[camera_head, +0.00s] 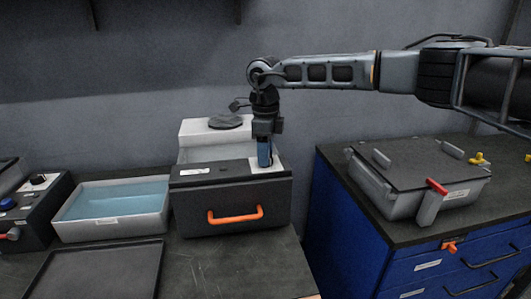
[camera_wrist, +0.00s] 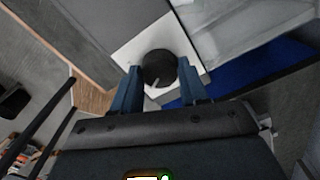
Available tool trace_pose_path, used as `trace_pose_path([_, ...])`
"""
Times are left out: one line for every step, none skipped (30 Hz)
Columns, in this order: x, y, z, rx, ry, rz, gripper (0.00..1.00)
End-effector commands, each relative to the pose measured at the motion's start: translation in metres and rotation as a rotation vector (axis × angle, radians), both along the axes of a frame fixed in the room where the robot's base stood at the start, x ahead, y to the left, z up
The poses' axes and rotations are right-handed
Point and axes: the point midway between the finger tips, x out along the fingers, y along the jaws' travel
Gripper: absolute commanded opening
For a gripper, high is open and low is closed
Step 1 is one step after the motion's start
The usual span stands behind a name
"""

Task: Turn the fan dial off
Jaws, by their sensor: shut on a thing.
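The fan dial (camera_wrist: 157,67) is a round black knob with a pale pointer line, on a white plate (camera_wrist: 125,55) in the wrist view. My gripper (camera_wrist: 159,72) has one blue finger on each side of the dial and is shut on it. In the head view, my gripper (camera_head: 265,163) points straight down onto the white plate (camera_head: 281,162) at the right end of the top of a dark box (camera_head: 205,190). The gripper hides the dial there.
The box has an orange handle (camera_head: 235,215) on its front. A grey container with a round dark lid (camera_head: 226,121) stands behind it. A blue-filled tray (camera_head: 112,203) lies left. A blue cabinet (camera_head: 340,220) bearing a lidded grey bin (camera_head: 405,175) stands right.

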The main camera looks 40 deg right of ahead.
Motion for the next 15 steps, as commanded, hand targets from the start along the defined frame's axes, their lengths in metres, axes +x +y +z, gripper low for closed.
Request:
trace_pose_path([0.0010,0.0001,0.0012,0.000,-0.004,0.011,0.13])
trace_pose_path([0.0010,0.0001,0.0012,0.000,-0.004,0.016,0.13])
trace_pose_path([0.0011,0.0002,0.0013,0.000,-0.004,0.021,0.13])
trace_pose_path([0.0011,0.0001,0.0013,0.000,-0.004,0.024,0.13])
trace_pose_path([0.0011,0.0001,0.0013,0.000,-0.004,0.027,0.13])
trace_pose_path([0.0011,0.0001,0.0014,0.000,-0.004,0.030,0.13])
trace_pose_path([0.0011,0.0001,0.0014,-0.001,-0.004,0.032,0.13])
trace_pose_path([0.0011,0.0001,0.0014,0.000,-0.004,0.033,0.13])
trace_pose_path([0.0011,0.0001,0.0014,-0.001,-0.004,0.034,0.13])
trace_pose_path([0.0011,0.0001,0.0014,-0.001,-0.004,0.034,0.13])
trace_pose_path([0.0011,0.0001,0.0015,-0.001,-0.004,0.034,0.13])
trace_pose_path([0.0011,0.0001,0.0015,-0.001,-0.004,0.034,0.13])
trace_pose_path([0.0011,0.0001,0.0015,-0.001,-0.004,0.034,0.13])
trace_pose_path([0.0011,0.0001,0.0015,-0.001,-0.004,0.034,0.13])
trace_pose_path([0.0011,0.0001,0.0015,-0.001,-0.004,0.034,0.13])
